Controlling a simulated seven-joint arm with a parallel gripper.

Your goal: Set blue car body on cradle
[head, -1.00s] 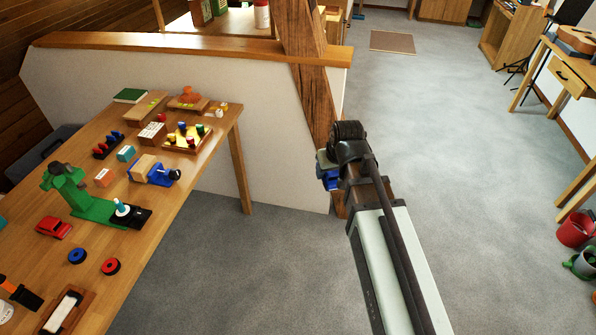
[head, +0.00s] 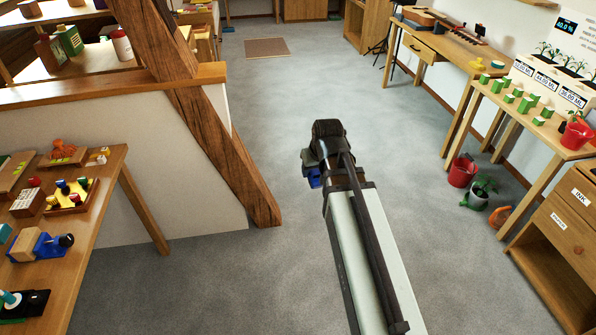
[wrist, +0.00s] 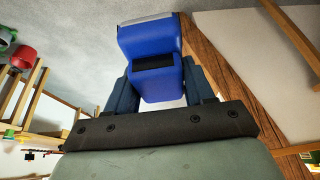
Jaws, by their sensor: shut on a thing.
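The blue car body (wrist: 152,85) is held between the two fingers of my gripper (wrist: 163,98) in the wrist view. It has a dark rectangular recess and a pale far edge. In the head view only a small blue part of it (head: 314,178) shows below my gripper (head: 312,170), which is stretched out over open floor. The rest of the car body is hidden behind my wrist. I cannot pick out the cradle for certain in these frames.
A timber brace (head: 215,130) slants down left of my arm, beside a low white wall (head: 100,150). A toy-covered table (head: 110,195) is at left. At right stand a desk (head: 440,50), a plant table (head: 545,135) and a drawer cabinet (head: 560,225).

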